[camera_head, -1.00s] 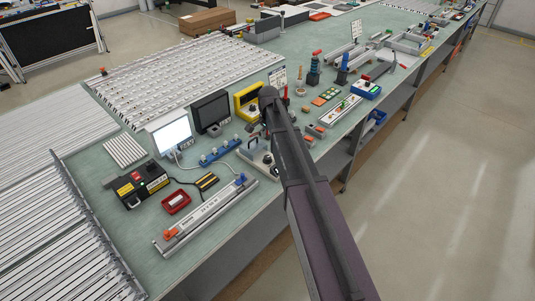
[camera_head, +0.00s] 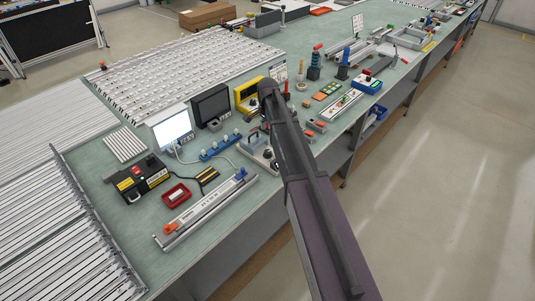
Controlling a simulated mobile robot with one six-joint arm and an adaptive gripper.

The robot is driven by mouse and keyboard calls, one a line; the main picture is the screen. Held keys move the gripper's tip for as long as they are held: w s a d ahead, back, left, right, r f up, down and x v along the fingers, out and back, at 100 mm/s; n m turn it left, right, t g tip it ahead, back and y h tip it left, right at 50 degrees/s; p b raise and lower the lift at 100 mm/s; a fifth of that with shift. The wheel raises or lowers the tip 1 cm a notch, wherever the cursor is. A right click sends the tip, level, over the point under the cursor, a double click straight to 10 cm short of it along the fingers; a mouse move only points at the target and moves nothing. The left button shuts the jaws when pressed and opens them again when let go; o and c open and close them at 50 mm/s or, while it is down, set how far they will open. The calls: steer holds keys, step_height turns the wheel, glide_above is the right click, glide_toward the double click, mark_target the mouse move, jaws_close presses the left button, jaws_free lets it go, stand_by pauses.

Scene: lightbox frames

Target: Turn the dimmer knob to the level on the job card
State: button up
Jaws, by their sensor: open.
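My arm reaches over the bench from the lower right. My gripper (camera_head: 264,128) hangs below its far end, small and mostly hidden behind the arm, with its jaws open. Just below it on the bench is a light grey plate (camera_head: 252,152) with a dark round knob (camera_head: 268,153) on it, partly covered by my arm. I cannot tell whether the gripper touches it, nor read the knob's setting. A lit white panel (camera_head: 172,130) stands to the left, with a cable running from it. A white printed card (camera_head: 278,73) stands behind the arm's end; its text is too small to read.
A dark monitor (camera_head: 211,106) and a yellow box (camera_head: 248,93) stand behind the plate. A blue strip with knobs (camera_head: 220,148), a red tray (camera_head: 176,195) and a long grey rail (camera_head: 207,211) lie left of my arm. Bare green bench top shows between them.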

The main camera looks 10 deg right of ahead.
mark_target(268, 152)
steer(key=shift+f+b, duration=6)
steer(key=shift+f, duration=0.3)
jaws_close()
